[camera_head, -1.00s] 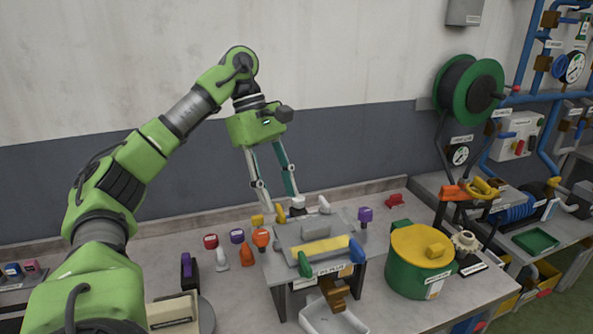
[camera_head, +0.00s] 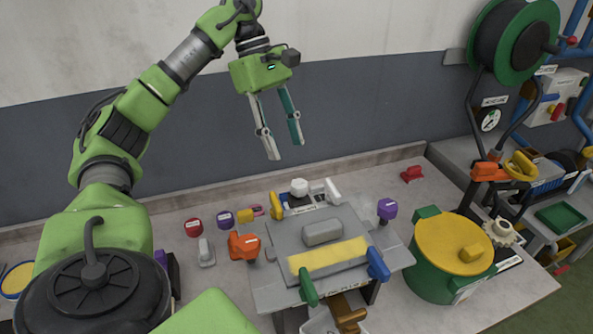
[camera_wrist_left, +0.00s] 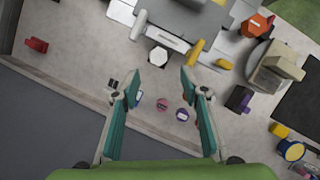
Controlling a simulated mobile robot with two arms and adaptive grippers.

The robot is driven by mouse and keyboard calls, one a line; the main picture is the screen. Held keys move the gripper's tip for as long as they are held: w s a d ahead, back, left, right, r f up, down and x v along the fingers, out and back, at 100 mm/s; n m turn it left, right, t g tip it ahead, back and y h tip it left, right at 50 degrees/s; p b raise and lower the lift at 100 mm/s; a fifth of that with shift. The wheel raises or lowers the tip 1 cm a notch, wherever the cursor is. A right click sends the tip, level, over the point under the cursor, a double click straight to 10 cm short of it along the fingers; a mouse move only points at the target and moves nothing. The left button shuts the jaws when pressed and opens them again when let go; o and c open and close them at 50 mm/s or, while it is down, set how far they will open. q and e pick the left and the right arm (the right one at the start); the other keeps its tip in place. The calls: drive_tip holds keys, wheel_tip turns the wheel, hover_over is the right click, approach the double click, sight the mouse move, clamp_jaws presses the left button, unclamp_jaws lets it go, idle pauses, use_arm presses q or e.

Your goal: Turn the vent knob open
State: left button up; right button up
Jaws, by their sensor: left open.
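A white round knob (camera_head: 299,187) stands at the back edge of a grey machine plate (camera_head: 345,228), between a yellow handle (camera_head: 279,205) and a white handle (camera_head: 332,190). It also shows in the left wrist view (camera_wrist_left: 158,56). It may be the vent knob; the labels are too small to read. My left gripper (camera_head: 285,149) is open and empty, pointing down. Its fingertips are above and apart from the white knob. In the left wrist view the knob appears just beyond the gap between my fingers (camera_wrist_left: 160,82). My right gripper is not in view.
Red (camera_head: 194,227) and purple (camera_head: 225,219) knobs and an orange valve (camera_head: 244,246) stand left of the plate. A purple knob (camera_head: 387,209) and a green drum with yellow lid (camera_head: 455,248) stand right. The wall rises close behind the table.

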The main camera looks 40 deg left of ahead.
sight(298, 183)
use_arm(q)
drive_tip(key=b+x, duration=0.2)
drive_tip(key=x, duration=0.4)
drive_tip(key=shift+w+a+f, duration=0.1)
drive_tip(key=shift+w+f, duration=0.05)
drive_tip(key=shift+f, duration=0.1)
drive_tip(key=shift+x, duration=0.85)
drive_tip(key=shift+d+f, duration=0.3)
drive_tip(key=shift+f, duration=0.25)
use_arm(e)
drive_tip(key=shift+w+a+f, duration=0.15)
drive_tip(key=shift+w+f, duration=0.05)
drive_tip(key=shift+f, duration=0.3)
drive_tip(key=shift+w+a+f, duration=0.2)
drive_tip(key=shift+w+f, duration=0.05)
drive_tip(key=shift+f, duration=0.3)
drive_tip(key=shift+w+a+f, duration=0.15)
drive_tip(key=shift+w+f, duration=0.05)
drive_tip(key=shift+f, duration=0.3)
use_arm(q)
drive_tip(key=c, duration=1.1)
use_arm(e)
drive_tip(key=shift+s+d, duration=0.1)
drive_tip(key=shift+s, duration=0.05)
